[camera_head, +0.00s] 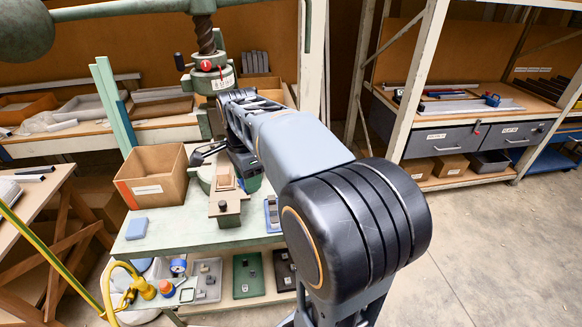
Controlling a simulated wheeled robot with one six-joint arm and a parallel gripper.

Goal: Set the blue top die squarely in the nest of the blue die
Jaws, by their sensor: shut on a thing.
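My gripper (243,160) is small and dark below the far end of my arm, in front of the press. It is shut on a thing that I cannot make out. A small blue and grey piece (272,213) sits at the right of the green bench, partly behind my arm; it looks like the blue die, but its nest is too small to tell. A flat pale blue block (136,228) lies at the bench's left front, apart from the gripper; I cannot tell whether it is the top die.
The green fly press (207,65) with its screw rises behind. An open cardboard box (153,175) stands at the left of the bench (185,228). A tan and brown piece (224,204) stands at mid bench. Trays (248,274) lie on the lower shelf. The floor at right is clear.

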